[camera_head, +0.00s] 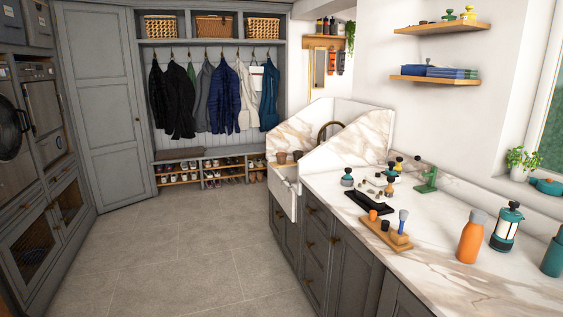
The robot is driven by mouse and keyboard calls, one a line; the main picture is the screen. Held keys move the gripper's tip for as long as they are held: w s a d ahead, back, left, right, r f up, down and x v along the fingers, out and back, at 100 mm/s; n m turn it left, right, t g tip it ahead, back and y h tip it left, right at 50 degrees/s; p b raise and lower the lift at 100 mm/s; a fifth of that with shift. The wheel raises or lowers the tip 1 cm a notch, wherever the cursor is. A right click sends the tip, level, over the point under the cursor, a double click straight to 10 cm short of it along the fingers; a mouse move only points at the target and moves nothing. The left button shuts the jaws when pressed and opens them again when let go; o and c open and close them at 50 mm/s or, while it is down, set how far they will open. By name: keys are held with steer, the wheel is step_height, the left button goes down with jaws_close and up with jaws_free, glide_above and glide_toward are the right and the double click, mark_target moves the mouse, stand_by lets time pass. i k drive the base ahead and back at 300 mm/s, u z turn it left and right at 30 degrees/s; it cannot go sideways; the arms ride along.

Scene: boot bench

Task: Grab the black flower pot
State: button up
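I cannot pick out a black flower pot with certainty. Two small brown pots, a left one (281,157) and a right one (297,155), stand at the front left of the marble sink surround. A small dark piece (385,225) sits on a wooden board (400,243) on the counter, too small to tell what it is. A leafy plant (522,158) stands in a pale pot on the window ledge at right. Another plant (350,37) hangs from the wall shelf at the back; its pot is not clear. My gripper is not in view.
The marble counter (480,285) holds an orange bottle (471,238), a teal press (507,228), a black tray (354,204) and a green stand (427,180). Grey cabinets line both sides. Coats and a shoe bench (208,153) stand behind. The tiled floor (185,260) is clear.

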mark_target(298, 157)
steer(key=u, duration=0.25)
steer(key=i, duration=1.2)
steer(key=u, duration=0.5)
steer(key=i, duration=2.55)
steer(key=z, duration=0.25)
steer(key=i, duration=1.3)
steer(key=z, duration=1)
steer(key=i, duration=1.75)
steer(key=z, duration=0.65)
